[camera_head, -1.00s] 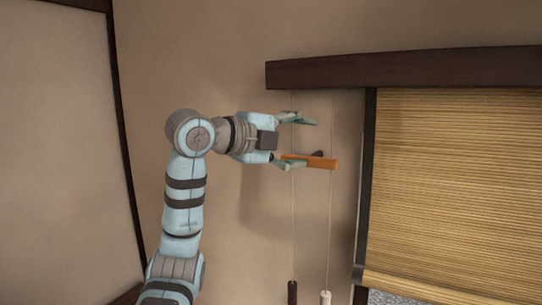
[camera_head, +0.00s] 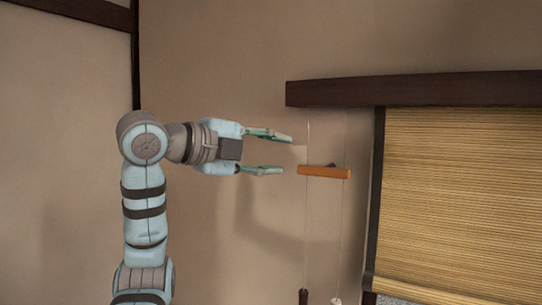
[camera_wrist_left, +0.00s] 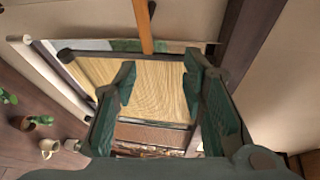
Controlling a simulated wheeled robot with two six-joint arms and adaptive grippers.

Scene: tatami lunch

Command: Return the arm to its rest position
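My left arm comes in from the left in the head view. Its gripper (camera_head: 276,153) is open and empty, pointing right, with its fingertips a short way left of an orange bar (camera_head: 324,172) on the wall. In the left wrist view the open fingers (camera_wrist_left: 165,100) show with a gap between them, and the orange bar (camera_wrist_left: 144,26) shows beyond them at the top. My right gripper is not in view.
A woven blind (camera_head: 455,190) hangs at the right below a dark beam (camera_head: 410,90). Thin cords (camera_head: 307,235) hang near the bar. The left wrist view shows a potted plant (camera_wrist_left: 34,122) and a mug (camera_wrist_left: 48,147). Bare wall surrounds the arm.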

